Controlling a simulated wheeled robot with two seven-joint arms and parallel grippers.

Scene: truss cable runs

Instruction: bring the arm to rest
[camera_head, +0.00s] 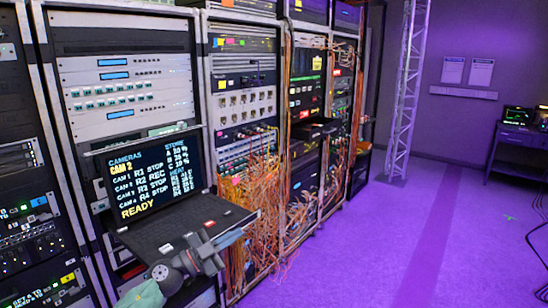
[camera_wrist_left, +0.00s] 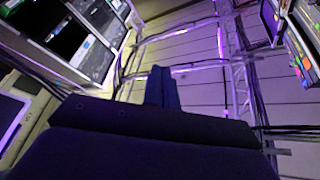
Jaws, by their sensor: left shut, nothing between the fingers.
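My left gripper (camera_head: 232,239) shows at the lower middle of the head view, with my arm coming in from the bottom left. Its fingers are together and hold nothing. It appears in front of the right part of a black laptop-like console (camera_head: 185,228); I cannot tell the gap between them. In the left wrist view the dark fingers (camera_wrist_left: 163,88) are together and point up toward the ceiling. My right gripper is in neither view.
Equipment racks (camera_head: 125,75) fill the left and middle. Tangled orange cables (camera_head: 255,215) hang just right of my gripper. A lit screen (camera_head: 155,178) stands above the console. A metal truss (camera_head: 405,95) rises farther back. The purple floor (camera_head: 385,255) at right is open.

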